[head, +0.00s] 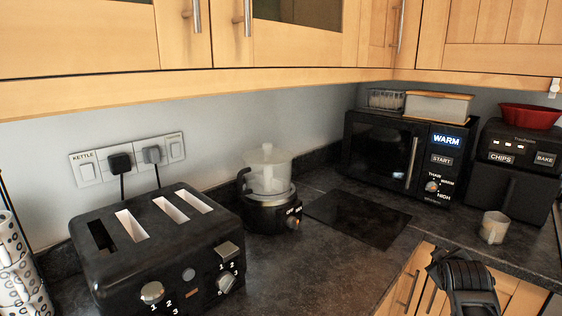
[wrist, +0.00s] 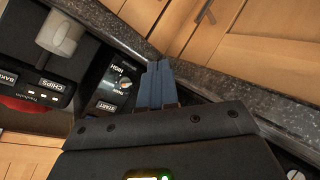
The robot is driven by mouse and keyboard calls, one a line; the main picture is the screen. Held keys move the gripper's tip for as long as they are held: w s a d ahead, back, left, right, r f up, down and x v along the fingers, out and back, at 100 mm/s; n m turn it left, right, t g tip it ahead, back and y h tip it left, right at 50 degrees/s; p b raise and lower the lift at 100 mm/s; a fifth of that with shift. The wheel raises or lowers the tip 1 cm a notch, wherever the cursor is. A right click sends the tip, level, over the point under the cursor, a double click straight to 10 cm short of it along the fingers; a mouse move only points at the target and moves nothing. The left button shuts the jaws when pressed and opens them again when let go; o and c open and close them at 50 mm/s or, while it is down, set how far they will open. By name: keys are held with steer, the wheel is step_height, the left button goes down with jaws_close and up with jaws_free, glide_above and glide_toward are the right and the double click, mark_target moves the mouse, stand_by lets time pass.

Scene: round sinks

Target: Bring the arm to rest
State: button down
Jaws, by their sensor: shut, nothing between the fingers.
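My gripper (wrist: 158,68) shows in the wrist view with its two blue-grey fingers side by side, shut and empty. In that view the fingers overlap the front edge of the dark worktop (wrist: 250,100). In the head view a dark part of my arm (head: 466,277) shows at the lower right, in front of the wooden base cupboards. The fingertips cannot be made out there.
A mug (head: 493,227) stands near the worktop edge, close to my arm in the picture. Behind are a microwave (head: 378,160) and an air fryer (head: 512,172) with a red bowl (head: 531,116). A blender (head: 268,185) and toaster (head: 155,250) stand left. Wall cupboards (head: 100,35) hang above.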

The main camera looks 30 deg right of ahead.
steer(key=s+a+f+n+t+y, duration=0.1)
steer(key=s+a+f+t, duration=0.1)
steer(key=s+a, duration=0.5)
steer(key=s+a+f+t+y, duration=0.1)
steer(key=s+a+f+y, duration=0.1)
steer(key=a, duration=0.9)
steer(key=s+a+f+n+t+y, duration=0.1)
steer(key=s+a+f+t, duration=0.1)
steer(key=s+a, duration=0.5)
steer(key=s+a+r+m+t+y, duration=0.1)
steer(key=s+a+r+y, duration=0.4)
steer(key=s+a+r, duration=0.9)
steer(key=s+a+t, duration=0.1)
steer(key=s+a, duration=0.1)
steer(key=a, duration=0.1)
steer(key=shift+s+a+t+y, duration=0.3)
steer(key=shift+s+a, duration=0.05)
steer(key=shift+a, duration=0.05)
